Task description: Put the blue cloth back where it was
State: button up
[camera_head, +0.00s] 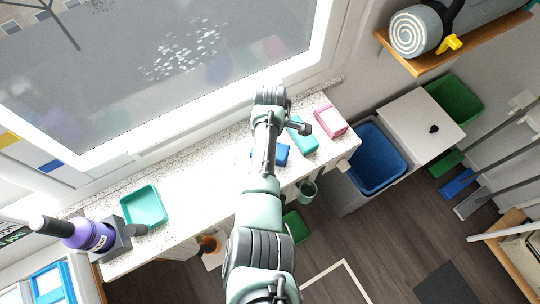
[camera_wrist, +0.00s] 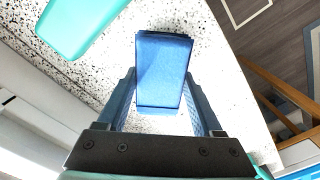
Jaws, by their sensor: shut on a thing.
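The blue cloth (camera_wrist: 164,65) is a folded block between the two fingers of my gripper (camera_wrist: 161,84) in the wrist view. My gripper is shut on it, over the speckled white counter (camera_wrist: 112,62). I cannot tell whether the cloth touches the counter. In the head view part of the blue cloth (camera_head: 284,155) shows beside my arm, near the counter's front edge. My arm hides the rest of it and most of my gripper there.
A teal cloth (camera_head: 302,138) and a pink cloth (camera_head: 330,120) lie to the right on the counter (camera_head: 205,170). A teal tray (camera_head: 144,207) and a purple bottle (camera_head: 88,234) stand at the left. A blue bin (camera_head: 372,155) stands on the floor beyond the counter's right end.

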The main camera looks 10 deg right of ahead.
jog(key=shift+f+b, duration=0.4)
jog(key=shift+f, duration=0.25)
jog(key=o, duration=1.4)
notch_tip(320, 180, up, 10)
jog(key=p, duration=0.9)
jog(key=shift+p, duration=0.4)
jog(key=shift+r, duration=0.15)
notch_tip(320, 180, up, 13)
jog(key=shift+f+b, duration=0.1)
jog(key=shift+b, duration=0.8)
